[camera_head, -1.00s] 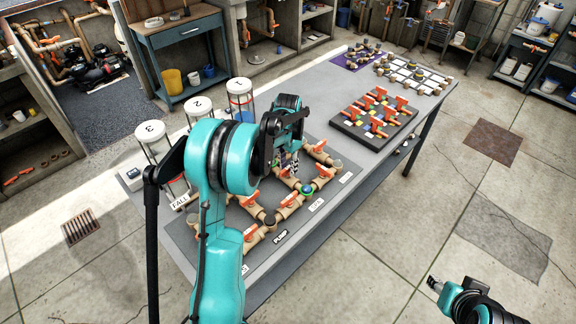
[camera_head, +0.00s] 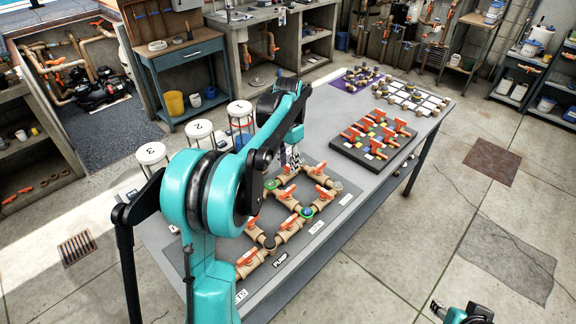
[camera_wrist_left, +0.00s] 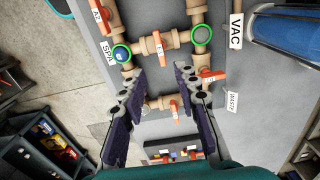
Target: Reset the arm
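My left arm reaches over the grey worktable (camera_head: 325,105). My left gripper (camera_head: 291,160) hangs above the pipe assembly (camera_head: 262,238) and is partly hidden by the arm in the head view. In the left wrist view the two dark fingers of this left gripper (camera_wrist_left: 157,82) stand apart with nothing between them. Below them are tan pipes with orange valve handles (camera_wrist_left: 159,43) and green-ringed ports (camera_wrist_left: 201,34). My right gripper (camera_head: 437,306) is at the bottom right of the head view, clear of the table. Its fingers are too small to read.
Three numbered cylinders (camera_head: 199,129) stand along the table's left edge, close to my left arm. A dark board with orange-handled valves (camera_head: 372,140) and a white-squared board (camera_head: 415,97) lie farther back. The floor right of the table (camera_head: 400,240) is clear.

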